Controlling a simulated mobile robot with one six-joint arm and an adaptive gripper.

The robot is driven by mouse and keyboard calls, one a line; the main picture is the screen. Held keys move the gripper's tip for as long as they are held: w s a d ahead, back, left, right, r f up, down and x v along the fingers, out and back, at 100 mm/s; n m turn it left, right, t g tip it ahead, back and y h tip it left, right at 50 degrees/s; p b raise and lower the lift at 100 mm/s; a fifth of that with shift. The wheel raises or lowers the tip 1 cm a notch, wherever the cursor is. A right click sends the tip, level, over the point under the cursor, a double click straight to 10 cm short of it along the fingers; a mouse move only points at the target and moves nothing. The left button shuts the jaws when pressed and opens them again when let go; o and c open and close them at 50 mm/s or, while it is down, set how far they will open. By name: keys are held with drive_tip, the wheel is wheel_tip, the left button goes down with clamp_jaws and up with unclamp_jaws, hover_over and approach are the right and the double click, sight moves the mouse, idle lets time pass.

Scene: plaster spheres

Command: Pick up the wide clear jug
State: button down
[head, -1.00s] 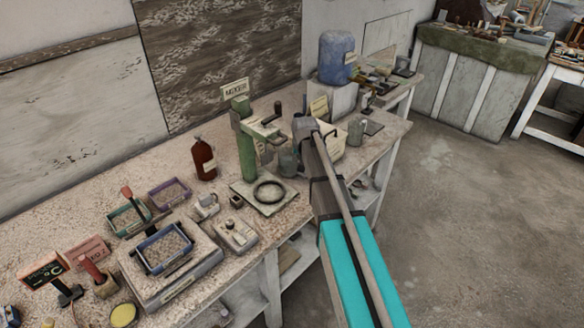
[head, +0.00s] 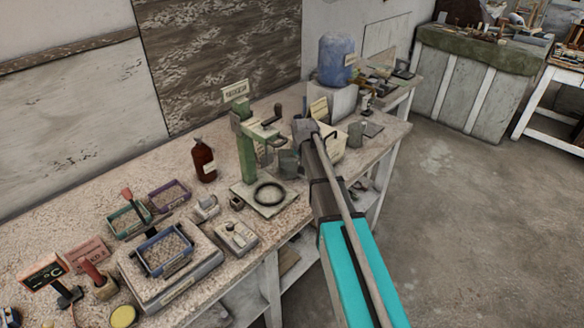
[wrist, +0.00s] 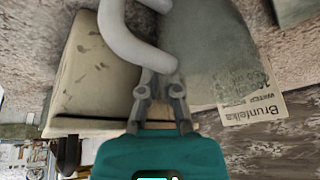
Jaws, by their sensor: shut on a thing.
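The wide clear jug (wrist: 215,45) fills the upper middle of the wrist view as a smooth grey-green body with a thick pale curved handle (wrist: 125,40). My gripper (wrist: 160,88) is shut on the handle near its lower end in that picture. In the head view the jug (head: 288,163) shows as a grey shape just left of my arm's dark end, beside the green stand. My fingertips are hidden there by my own arm. The jug's base is hidden, so I cannot tell whether it touches the bench.
The green stand (head: 246,150) with a black ring on its base is close left of the jug. A brown bottle (head: 204,160) stands further left. A grey canister (head: 356,134) and a blue container (head: 336,58) are to the right and behind. Bare benchtop (head: 110,180) lies at left.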

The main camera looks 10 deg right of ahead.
drive_tip(key=shift+r, duration=0.15)
wheel_tip(320, 180, up, 3)
drive_tip(key=p, duration=0.3)
drive_tip(key=s+d+r+p, duration=0.9)
drive_tip(key=s+p, duration=0.1)
drive_tip(key=shift+d+r, duration=0.35)
drive_tip(key=shift+s+d, duration=0.1)
idle(1.3)
